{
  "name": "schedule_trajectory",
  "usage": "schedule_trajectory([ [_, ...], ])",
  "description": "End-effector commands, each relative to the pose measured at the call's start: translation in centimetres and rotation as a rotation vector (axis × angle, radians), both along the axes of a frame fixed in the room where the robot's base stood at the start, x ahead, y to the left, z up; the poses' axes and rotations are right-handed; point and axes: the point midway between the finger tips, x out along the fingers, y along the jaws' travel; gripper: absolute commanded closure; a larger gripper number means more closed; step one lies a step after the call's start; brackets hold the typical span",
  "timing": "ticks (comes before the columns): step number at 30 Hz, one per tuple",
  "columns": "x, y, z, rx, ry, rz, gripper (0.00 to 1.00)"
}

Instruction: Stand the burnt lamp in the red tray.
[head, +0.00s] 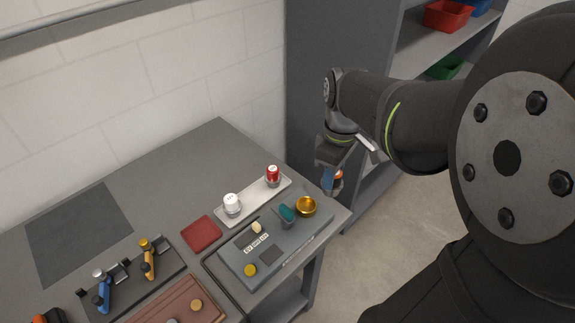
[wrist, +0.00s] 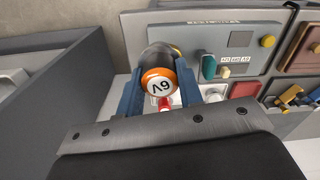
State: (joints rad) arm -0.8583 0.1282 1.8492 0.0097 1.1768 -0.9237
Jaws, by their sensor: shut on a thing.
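My gripper (head: 332,182) is shut on a lamp (wrist: 159,82) with an orange band and a white face marked 6V. The lamp's far end looks dark grey in the wrist view. In the head view the lamp (head: 338,174) is mostly hidden by the fingers. It is held in the air near the table's right corner, to the right of the grey panel. A flat red square tray (head: 201,233) lies on the table left of the panel, with nothing visible on it. It also shows in the wrist view (wrist: 245,89).
A pale rack (head: 251,200) holds a white lamp (head: 232,203) and a red lamp (head: 273,174). The grey panel (head: 240,262) carries a gold ring (head: 306,206), a teal knob (head: 287,213) and buttons. A shelf with a red bin (head: 445,15) stands behind my arm.

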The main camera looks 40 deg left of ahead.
Motion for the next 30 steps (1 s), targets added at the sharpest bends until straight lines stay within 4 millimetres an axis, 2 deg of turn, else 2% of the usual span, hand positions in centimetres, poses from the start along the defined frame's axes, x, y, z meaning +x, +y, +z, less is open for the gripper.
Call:
schedule_trajectory([
  [1,-1.1,1.5,-0.2,-0.002,0.001,0.040,0.90],
  [6,-4.7,5.7,-0.7,0.000,-0.002,0.154,0.90],
  [15,-12.0,11.6,-1.7,0.001,-0.006,0.336,0.90],
  [19,-14.4,12.9,-2.0,0.002,-0.006,0.386,0.90],
  [25,-16.3,14.0,-2.4,0.003,-0.006,0.421,0.90],
  [30,-18.9,15.5,-4.2,0.001,-0.006,0.427,0.90],
])
